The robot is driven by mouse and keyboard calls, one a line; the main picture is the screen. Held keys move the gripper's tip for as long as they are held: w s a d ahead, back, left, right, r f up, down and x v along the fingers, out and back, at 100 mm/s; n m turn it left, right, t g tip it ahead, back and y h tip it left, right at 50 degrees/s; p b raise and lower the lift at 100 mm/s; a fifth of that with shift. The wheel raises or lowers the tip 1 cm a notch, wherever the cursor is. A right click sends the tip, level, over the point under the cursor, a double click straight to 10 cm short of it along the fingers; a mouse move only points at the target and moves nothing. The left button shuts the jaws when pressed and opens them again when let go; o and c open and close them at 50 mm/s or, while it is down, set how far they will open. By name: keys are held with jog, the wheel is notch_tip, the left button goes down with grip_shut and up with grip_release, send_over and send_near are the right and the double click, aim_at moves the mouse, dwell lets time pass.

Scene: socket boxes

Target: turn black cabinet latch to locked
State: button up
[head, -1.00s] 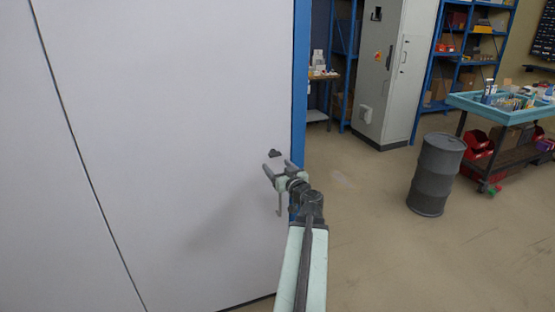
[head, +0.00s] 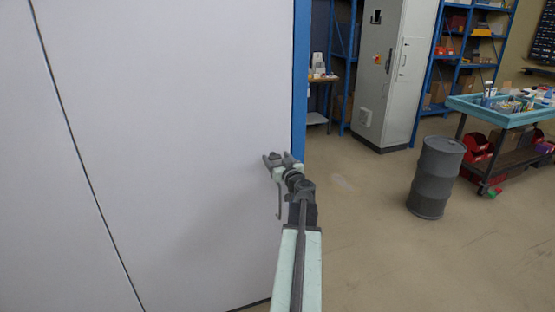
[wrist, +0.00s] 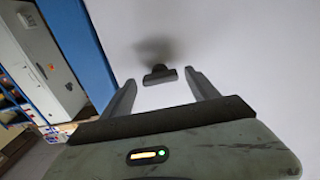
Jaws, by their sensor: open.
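The black latch (wrist: 160,74) sits on the white cabinet door (wrist: 235,50). In the wrist view it lies ahead of my gripper (wrist: 165,84), between the lines of its two open fingers, with a dark shadow just above it. In the head view my gripper (head: 277,157) is at the door's right side, and the latch (head: 275,154) shows as a small dark shape between the fingertips. The fingers are apart and nothing is held. I cannot tell whether the fingers touch the latch.
A blue post (head: 300,85) borders the door on the right. A grey drum (head: 436,178), a teal-topped cart (head: 500,112) and a grey cabinet (head: 392,75) stand farther right. The floor between the door and the drum is clear.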

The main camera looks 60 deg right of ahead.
jog(key=c, duration=1.4)
jog(key=shift+o, duration=0.2)
jog(key=shift+d+r, duration=0.1)
jog(key=shift+s+m, duration=0.1)
jog(key=shift+m, duration=0.3)
jog(key=m, duration=0.2)
jog(key=shift+m, duration=0.3)
jog(key=m, duration=1)
jog(key=shift+f, duration=0.25)
jog(key=shift+m, duration=2.3)
